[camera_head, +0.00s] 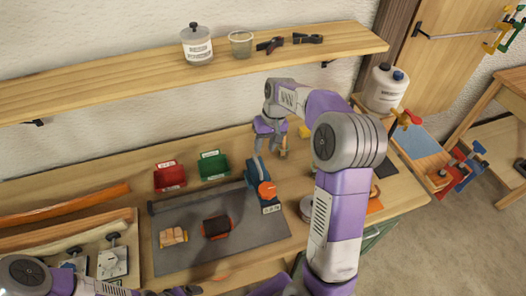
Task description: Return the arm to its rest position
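My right arm rises from the bottom of the view, bends at its elbow and reaches back over the bench. My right gripper (270,150) points down near the back of the bench, just behind a blue tool with an orange round part (264,187). Its fingers look spread apart, with nothing seen held between them. My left arm shows only in part along the bottom left edge.
The bench holds a grey mat (180,255), a red bin (169,177), a green bin (213,166) and bent laths (65,205) at left. A shelf (120,88) runs above. A white canister (384,88) stands behind my right elbow.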

